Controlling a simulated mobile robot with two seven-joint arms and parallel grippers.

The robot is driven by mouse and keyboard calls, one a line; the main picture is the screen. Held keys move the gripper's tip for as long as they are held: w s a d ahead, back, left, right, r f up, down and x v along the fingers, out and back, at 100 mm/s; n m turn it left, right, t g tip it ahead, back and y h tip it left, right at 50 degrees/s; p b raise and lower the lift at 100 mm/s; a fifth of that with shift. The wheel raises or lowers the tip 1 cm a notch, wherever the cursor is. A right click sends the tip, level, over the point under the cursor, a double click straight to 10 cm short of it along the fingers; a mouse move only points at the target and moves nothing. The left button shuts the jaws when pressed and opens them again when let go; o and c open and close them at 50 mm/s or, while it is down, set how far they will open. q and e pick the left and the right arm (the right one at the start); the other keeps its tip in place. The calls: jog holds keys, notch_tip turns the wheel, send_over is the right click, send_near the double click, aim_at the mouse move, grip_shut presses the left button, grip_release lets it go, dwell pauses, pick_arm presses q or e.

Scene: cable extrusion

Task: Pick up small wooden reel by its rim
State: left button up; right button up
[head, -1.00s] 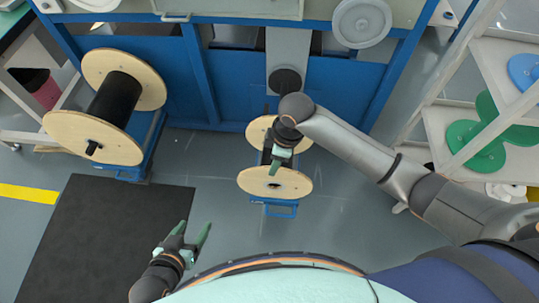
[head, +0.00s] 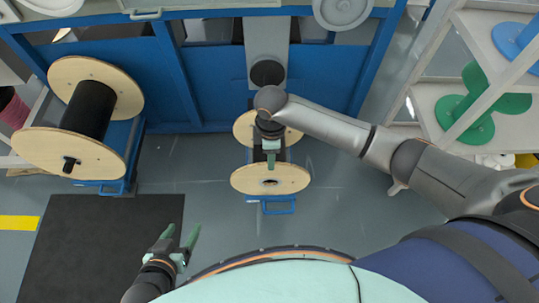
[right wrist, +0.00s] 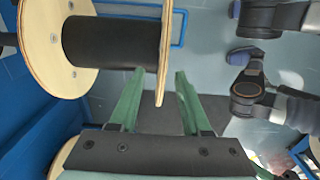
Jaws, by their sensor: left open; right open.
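The small wooden reel (head: 285,180) has two pale wooden flanges and a dark core, and sits on a small blue stand (head: 279,207) in the middle of the head view. My right gripper (head: 270,163) is above it, hiding part of its core and flanges. In the right wrist view the reel's near flange (right wrist: 164,40) shows edge-on, in line with the gap between the open fingers of the right gripper (right wrist: 160,72). I cannot tell whether the fingers touch the rim. My left gripper (head: 183,232) is open and empty above the floor at lower left.
A large wooden reel (head: 70,152) with a black core stands on a blue stand at left. A blue machine frame (head: 205,85) runs behind. A rack (head: 425,98) with green and blue reels stands at right. A black mat (head: 85,240) lies at lower left; grey floor around the small reel is clear.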

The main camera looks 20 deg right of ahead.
jog(key=f+b, duration=0.1)
jog(key=f, duration=0.4)
jog(key=shift+s+a+b, duration=0.15)
jog(key=shift+s+b, duration=0.05)
jog(key=shift+b, duration=0.15)
grip_shut()
dwell(0.9)
jog(key=shift+r, duration=0.1)
